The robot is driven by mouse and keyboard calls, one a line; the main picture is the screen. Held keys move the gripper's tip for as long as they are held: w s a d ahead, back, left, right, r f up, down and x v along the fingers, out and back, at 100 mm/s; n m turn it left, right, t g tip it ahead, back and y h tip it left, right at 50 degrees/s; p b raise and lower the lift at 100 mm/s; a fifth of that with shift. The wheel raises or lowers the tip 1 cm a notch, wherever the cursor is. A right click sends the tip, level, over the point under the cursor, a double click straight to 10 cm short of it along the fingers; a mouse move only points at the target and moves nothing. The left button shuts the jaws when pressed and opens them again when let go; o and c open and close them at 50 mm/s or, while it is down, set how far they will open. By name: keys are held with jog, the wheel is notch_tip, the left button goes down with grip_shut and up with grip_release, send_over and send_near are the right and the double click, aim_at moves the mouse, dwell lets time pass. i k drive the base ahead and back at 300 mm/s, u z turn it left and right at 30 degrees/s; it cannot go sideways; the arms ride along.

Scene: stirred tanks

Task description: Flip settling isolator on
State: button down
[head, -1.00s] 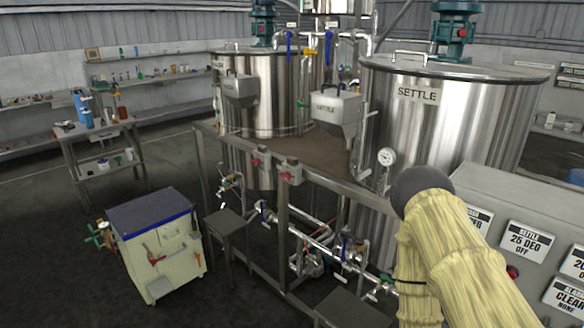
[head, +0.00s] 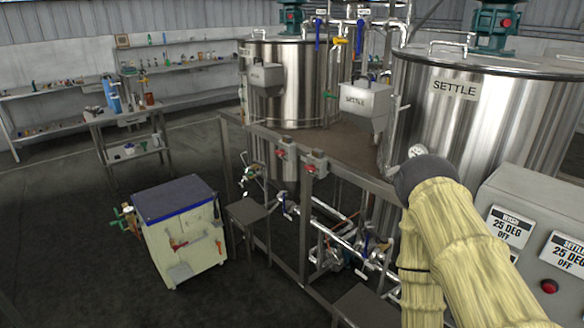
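Two small grey boxes with red handles sit side by side on the rail in front of the tanks: a left box (head: 284,150) and a right box (head: 314,163). They look like isolator switches. I cannot read any label on them, nor tell which one is for settling or how each handle is set. The large steel tank (head: 470,125) on the right carries a SETTLE label (head: 455,89). My arm, in a pale yellow sleeve, rises at the lower right; my gripper is not in view.
A grey control panel (head: 535,210) with display plates and a red button (head: 548,286) stands at the right. A cream cabinet with a blue-edged lid (head: 180,230) stands at lower left. Pipes and valves (head: 345,245) run below the rail. Floor (head: 80,240) is clear at left.

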aim_at(311, 168)
jog(key=u, duration=0.15)
jog(key=i, duration=0.8)
jog(key=u, duration=2.3)
jog(key=k, duration=1.15)
jog(key=z, duration=1.35)
